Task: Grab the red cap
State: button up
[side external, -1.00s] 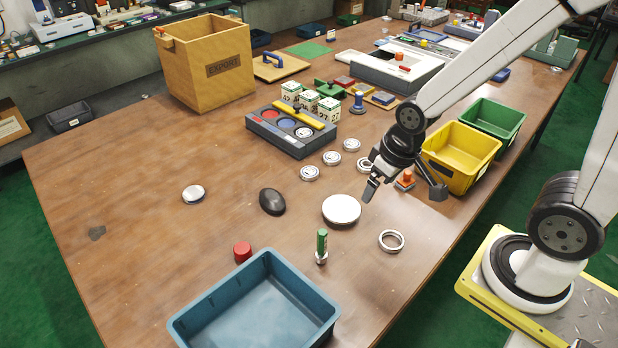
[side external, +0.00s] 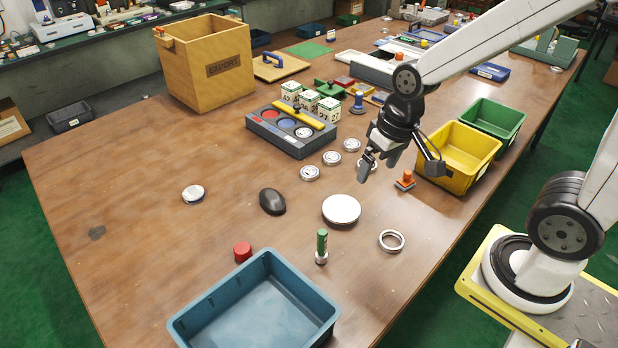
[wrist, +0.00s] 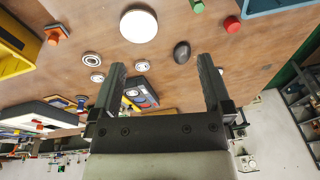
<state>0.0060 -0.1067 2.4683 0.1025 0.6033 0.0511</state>
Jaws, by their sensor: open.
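The red cap (side external: 242,251) is a short red cylinder. It stands on the brown table just behind the blue bin (side external: 187,318). In the wrist view the red cap (wrist: 232,24) is at the top right, near the bin's corner. My gripper (side external: 377,172) is open and empty above the table, behind the white disc and well to the right of the cap. In the wrist view its two fingers (wrist: 163,62) are spread apart, with nothing between them but table and distant objects.
A green-topped cylinder (side external: 321,246) stands right of the cap. A white disc (side external: 341,209), a dark oval object (side external: 272,201) and a metal ring (side external: 391,240) lie on the table. Yellow (side external: 447,180) and green (side external: 512,122) bins stand at right. The table left of the cap is clear.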

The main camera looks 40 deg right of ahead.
aim_at(246, 245)
jog(key=w+a+m+t+y, duration=0.1)
jog(key=w+a+m+y, duration=0.5)
jog(key=w+m, duration=0.35)
jog(key=w+a+m+y, duration=0.5)
jog(key=w+m+y, duration=0.2)
jog(key=w+m, duration=0.25)
jog(key=f, duration=1.4)
jog(key=s+f, duration=0.1)
jog(key=f, duration=0.6)
jog(key=shift+a+f, duration=0.2)
jog(key=shift+f, duration=0.2)
jog(key=shift+x, duration=3.95)
jog(key=shift+w+d+f+h, duration=0.1)
jog(key=shift+w+f+h, duration=0.1)
jog(key=shift+h, duration=0.1)
jog(key=c, duration=1.3)
